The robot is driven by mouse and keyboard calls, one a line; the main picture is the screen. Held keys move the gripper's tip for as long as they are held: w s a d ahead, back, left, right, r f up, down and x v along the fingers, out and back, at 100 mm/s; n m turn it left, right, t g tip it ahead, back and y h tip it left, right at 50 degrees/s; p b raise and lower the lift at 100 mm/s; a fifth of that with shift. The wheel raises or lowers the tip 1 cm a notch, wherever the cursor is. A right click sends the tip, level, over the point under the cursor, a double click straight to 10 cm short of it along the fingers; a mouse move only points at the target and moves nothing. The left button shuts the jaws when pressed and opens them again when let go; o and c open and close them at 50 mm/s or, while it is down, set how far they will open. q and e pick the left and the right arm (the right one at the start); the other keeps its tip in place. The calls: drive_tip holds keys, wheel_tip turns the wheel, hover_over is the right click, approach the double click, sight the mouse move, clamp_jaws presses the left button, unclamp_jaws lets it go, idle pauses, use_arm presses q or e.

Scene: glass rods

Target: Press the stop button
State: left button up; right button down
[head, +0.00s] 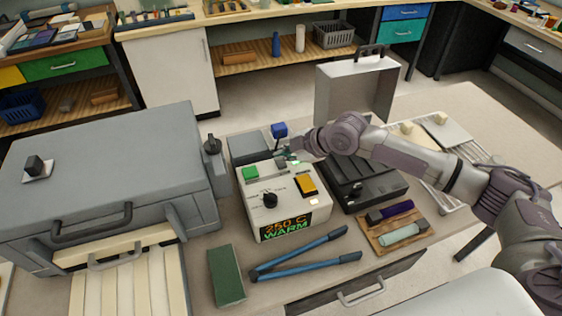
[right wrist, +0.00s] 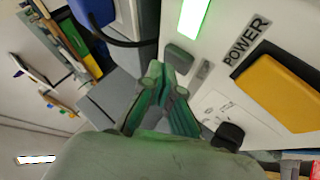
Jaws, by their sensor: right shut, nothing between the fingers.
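A cream control box (head: 252,207) stands mid-table, its display reading "250 C WARM". The rocker also shows in the right wrist view (right wrist: 275,92), beside the word POWER. A small grey button (right wrist: 178,58) lies near a bright green panel (right wrist: 193,18) there. I cannot read a stop label. My right gripper (head: 287,159) is shut and empty over the box's back edge. Its green-tinted fingers (right wrist: 165,85) point towards the grey button; contact cannot be told. My left gripper is not in view.
A large grey furnace-like box (head: 110,165) stands left. A black device (head: 365,180) and a wooden tray (head: 398,240) lie right of the control box. Blue-handled tongs (head: 305,255) and a dark green block (head: 226,275) lie in front. An open grey case (head: 355,90) stands behind.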

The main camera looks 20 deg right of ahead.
sight(284, 164)
drive_tip(key=shift+f, duration=0.5)
idle(0.6)
drive_tip(key=shift+r+p, duration=0.7)
drive_tip(key=shift+r, duration=0.25)
drive_tip(key=shift+r, duration=0.1)
wheel_tip(284, 164, up, 5)
drive_tip(key=p, duration=0.4)
drive_tip(key=shift+p, duration=0.3)
drive_tip(key=shift+d+f, duration=0.1)
drive_tip(key=shift+f, duration=0.1)
